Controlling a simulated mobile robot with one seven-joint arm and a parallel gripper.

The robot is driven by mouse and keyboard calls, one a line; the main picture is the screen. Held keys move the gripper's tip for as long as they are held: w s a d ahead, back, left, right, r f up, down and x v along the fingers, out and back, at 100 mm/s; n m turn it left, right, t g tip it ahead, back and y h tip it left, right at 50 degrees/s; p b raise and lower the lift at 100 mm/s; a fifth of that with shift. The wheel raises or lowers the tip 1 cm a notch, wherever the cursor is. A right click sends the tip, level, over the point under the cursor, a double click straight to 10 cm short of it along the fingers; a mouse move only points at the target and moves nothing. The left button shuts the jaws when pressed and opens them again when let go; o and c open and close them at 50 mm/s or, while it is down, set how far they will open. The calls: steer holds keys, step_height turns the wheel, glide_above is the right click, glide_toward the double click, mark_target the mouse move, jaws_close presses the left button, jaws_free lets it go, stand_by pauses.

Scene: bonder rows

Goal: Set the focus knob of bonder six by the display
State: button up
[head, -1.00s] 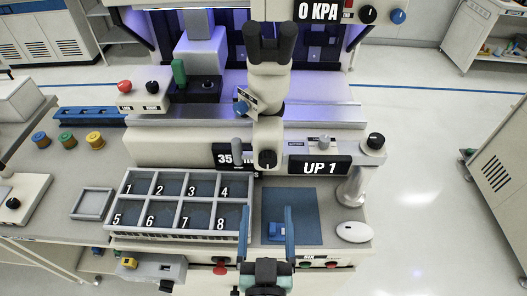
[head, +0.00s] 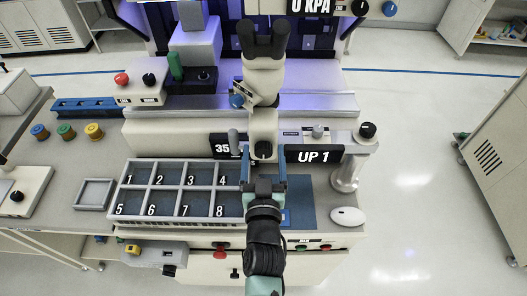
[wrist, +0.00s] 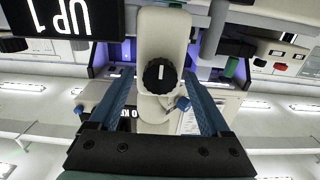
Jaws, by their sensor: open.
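A black knob with a white pointer mark sits on the front of the microscope column (head: 265,70). This knob (wrist: 160,75) shows between my fingers in the wrist view, and also in the head view (head: 264,150). My gripper (head: 263,158) is open and empty, with its two blue fingers reaching towards the knob, one to each side. I cannot tell whether they touch it. The display (head: 314,155) beside it reads UP 1. A second display (head: 221,146) reads 35, its rest hidden by my finger. I cannot read a focus label on any knob.
A blue knob (head: 237,101) sticks out left of the microscope. Another black knob (head: 367,130) stands at the right. A numbered tray (head: 170,222) lies left of my arm and a white mouse (head: 348,215) right. A pressure display (head: 322,6) is at the top.

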steer(key=shift+w, duration=0.1)
jaws_close()
stand_by(0.4)
steer(key=shift+m, duration=0.3)
steer(key=shift+m, duration=3.1)
jaws_free()
